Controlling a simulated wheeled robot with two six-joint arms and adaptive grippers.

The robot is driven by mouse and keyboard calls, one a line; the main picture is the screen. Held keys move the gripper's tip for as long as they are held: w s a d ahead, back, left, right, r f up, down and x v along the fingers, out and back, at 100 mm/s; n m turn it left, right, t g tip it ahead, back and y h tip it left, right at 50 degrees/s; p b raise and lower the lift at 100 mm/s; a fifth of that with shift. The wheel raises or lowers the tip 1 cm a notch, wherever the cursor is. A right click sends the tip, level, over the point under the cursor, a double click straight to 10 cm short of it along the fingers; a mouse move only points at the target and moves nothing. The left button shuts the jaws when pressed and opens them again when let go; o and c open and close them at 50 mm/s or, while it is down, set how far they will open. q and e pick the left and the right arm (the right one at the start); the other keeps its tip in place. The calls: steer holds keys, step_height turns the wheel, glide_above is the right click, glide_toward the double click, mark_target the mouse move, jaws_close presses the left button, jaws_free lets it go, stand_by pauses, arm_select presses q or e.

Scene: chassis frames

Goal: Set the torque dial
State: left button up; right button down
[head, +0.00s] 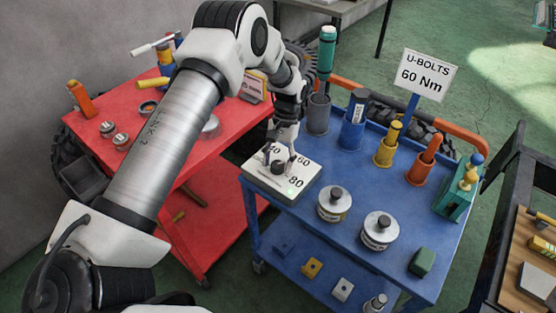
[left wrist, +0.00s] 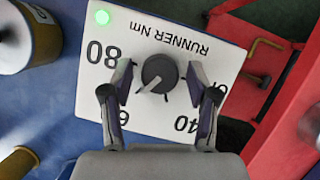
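The torque dial is a dark round knob (left wrist: 160,73) on a white box (head: 257,181) marked "RUNNER Nm". The box stands at the near left corner of the blue cart. The numbers 80, 40 and a partly covered 60 show around the knob. The knob's pale pointer mark aims to the lower left in the left wrist view, roughly toward the 60. My left gripper (head: 280,153) is over the box, its fingers on either side of the knob with gaps visible. A sign (head: 424,75) reads "U-BOLTS 60 Nm". My right gripper is not in view.
A green lamp (left wrist: 102,17) glows on the box's corner. Two silver-topped cans (head: 334,204) (head: 379,231) stand right of the box. Tool holders, including a blue one (head: 353,130), line the blue cart's (head: 320,235) back. A red bench (head: 215,225) is at the left.

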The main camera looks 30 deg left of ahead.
arm_select(q)
steer(key=shift+r, duration=0.1)
steer(key=v, duration=1.2)
